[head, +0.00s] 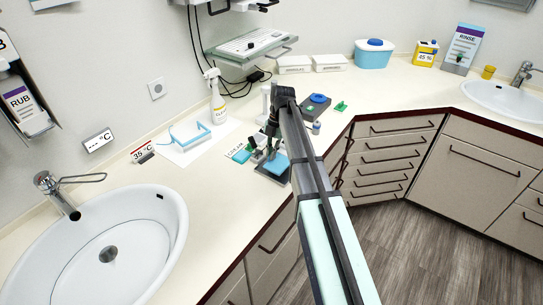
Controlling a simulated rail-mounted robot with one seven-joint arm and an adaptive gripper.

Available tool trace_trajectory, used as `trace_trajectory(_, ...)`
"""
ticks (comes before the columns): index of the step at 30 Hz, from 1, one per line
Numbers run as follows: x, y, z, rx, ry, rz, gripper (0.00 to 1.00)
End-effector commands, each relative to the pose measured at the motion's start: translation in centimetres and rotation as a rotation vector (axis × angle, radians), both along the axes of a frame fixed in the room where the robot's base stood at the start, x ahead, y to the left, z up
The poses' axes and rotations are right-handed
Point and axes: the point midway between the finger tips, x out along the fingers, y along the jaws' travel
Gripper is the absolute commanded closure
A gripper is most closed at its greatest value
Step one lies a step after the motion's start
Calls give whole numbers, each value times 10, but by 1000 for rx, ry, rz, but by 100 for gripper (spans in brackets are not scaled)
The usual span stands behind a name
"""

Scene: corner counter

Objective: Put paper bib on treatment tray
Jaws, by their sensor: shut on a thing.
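My gripper (268,154) is at the counter's front edge, pointing down, and is shut on a light blue folded piece that looks like the paper bib (279,164). The bib is at a small dark grey block or holder (266,174); I cannot tell whether it is touching or lifted clear. My arm hides part of this area. A dark grey tray (305,112), possibly the treatment tray, lies on the counter behind and right of my gripper. A round blue item (318,99) is on it.
A white sheet with a blue-edged item (190,135) and a spray bottle (216,98) are further left. A sink (112,240) is at front left. A green item (341,106) lies right of the tray.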

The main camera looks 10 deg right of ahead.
Motion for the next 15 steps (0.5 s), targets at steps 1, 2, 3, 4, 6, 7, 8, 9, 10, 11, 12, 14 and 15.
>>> trace_trajectory(1, -1, 0, -6, 0, 3, 0, 100)
trace_trajectory(2, -1, 0, -10, 0, 3, 0, 100)
trace_trajectory(3, -1, 0, -14, 0, 3, 0, 100)
trace_trajectory(4, -1, 0, -17, 0, 2, -1, 100)
trace_trajectory(6, 0, 0, -21, -1, 1, 0, 100)
trace_trajectory(7, 0, 0, -21, 0, 0, 0, 100)
trace_trajectory(8, 0, 0, -22, 0, 0, 0, 100)
trace_trajectory(9, 0, 0, -21, 0, 0, 0, 100)
trace_trajectory(10, 0, 0, -21, 0, 0, 0, 100)
trace_trajectory(11, 0, 0, -21, 0, 0, 0, 100)
trace_trajectory(12, 0, 0, -21, 0, 0, 0, 100)
trace_trajectory(14, 0, 0, -22, 0, 0, 0, 100)
trace_trajectory(15, 0, 0, -23, 0, 0, 0, 100)
